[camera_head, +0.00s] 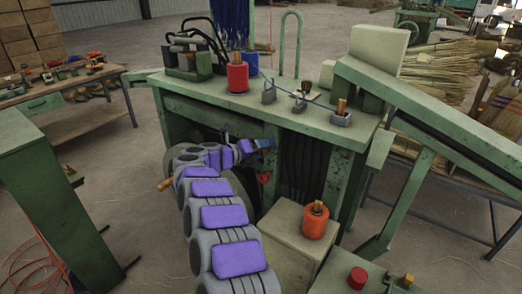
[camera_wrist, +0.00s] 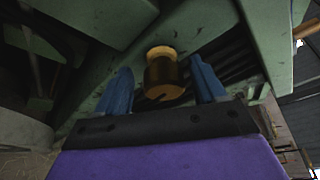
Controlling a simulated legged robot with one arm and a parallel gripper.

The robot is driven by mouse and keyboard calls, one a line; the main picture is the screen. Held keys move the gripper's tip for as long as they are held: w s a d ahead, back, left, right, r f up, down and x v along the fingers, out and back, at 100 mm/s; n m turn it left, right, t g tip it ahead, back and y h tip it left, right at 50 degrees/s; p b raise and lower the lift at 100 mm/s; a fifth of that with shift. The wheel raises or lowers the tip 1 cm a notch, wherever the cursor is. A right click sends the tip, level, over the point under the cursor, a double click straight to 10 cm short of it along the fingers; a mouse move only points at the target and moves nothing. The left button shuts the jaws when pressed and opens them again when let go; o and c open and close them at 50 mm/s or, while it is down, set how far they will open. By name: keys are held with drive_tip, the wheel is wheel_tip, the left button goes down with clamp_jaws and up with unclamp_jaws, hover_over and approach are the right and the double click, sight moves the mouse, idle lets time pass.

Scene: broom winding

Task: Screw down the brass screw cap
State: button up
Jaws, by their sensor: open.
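The brass screw cap (camera_wrist: 165,80) shows in the wrist view as a short, dark gold cylinder with a paler top end, against a green metal part of the machine. My gripper (camera_wrist: 158,68) is open, with one blue finger on each side of the cap. A gap shows between each finger and the cap, so neither visibly touches it. I cannot tell how deep the cap sits between the fingers. In the head view my gripper (camera_head: 262,143) is at the green machine (camera_head: 190,105), below its top edge; the cap cannot be made out clearly there.
An orange spool (camera_head: 315,222) stands on a pale box (camera_head: 287,248) right of my arm. A red spool (camera_head: 238,78) and metal fittings stand on the machine top. A sloping green beam (camera_head: 430,110) is at right, a green cabinet (camera_head: 45,200) at left. Floor shows at left.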

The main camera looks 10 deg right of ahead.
drive_tip(key=p+v, duration=0.3)
drive_tip(key=v, duration=1.4)
drive_tip(key=shift+a, duration=0.25)
drive_tip(key=shift+s, duration=0.1)
